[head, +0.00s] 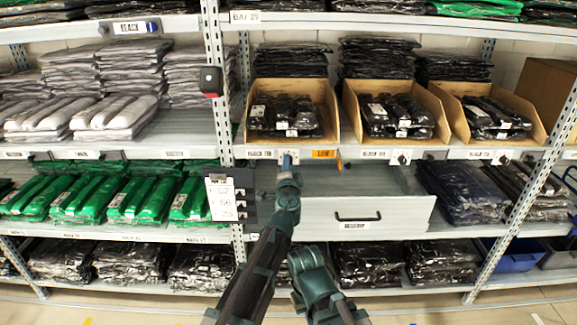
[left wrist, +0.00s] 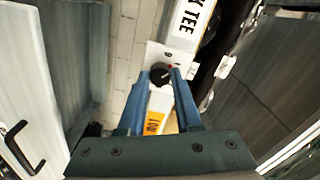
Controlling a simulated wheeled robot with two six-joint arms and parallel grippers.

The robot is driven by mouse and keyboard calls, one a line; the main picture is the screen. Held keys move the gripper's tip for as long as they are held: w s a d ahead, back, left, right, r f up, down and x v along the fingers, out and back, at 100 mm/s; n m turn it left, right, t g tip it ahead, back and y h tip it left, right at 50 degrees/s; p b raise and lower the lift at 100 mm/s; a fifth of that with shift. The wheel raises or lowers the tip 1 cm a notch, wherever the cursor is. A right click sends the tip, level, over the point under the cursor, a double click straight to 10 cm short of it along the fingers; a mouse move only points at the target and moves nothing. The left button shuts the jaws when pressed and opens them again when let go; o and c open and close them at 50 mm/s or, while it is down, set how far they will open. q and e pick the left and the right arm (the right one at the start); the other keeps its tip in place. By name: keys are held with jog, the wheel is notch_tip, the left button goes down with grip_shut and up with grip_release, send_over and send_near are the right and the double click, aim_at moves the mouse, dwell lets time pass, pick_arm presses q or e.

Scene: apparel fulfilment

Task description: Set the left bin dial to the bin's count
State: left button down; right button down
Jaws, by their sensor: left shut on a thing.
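The left bin (head: 293,92) is an open cardboard bin on the middle shelf, holding several dark bagged garments. Below it, a small dark dial with a red mark (left wrist: 160,73) sits on a pale plate in the left wrist view. My left gripper (head: 287,158) is up at the shelf edge under this bin. In the left wrist view its blue fingers (left wrist: 156,78) are closed around the dial, one on each side. The dial's digits are too small to read. My right gripper is not in view; only a link of an arm shows low in the head view.
An orange LOW tag (head: 323,154) is right of the dial. Two more cardboard bins (head: 440,125) stand to the right, with their own dials (head: 400,157). A pale drawer (head: 370,216) sticks out below. A dark board with number cards (head: 222,198) hangs at the left post.

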pick_arm(q)
jog(key=shift+s+m, duration=0.1)
jog(key=shift+m, duration=4.5)
jog(key=c, duration=0.6)
grip_release()
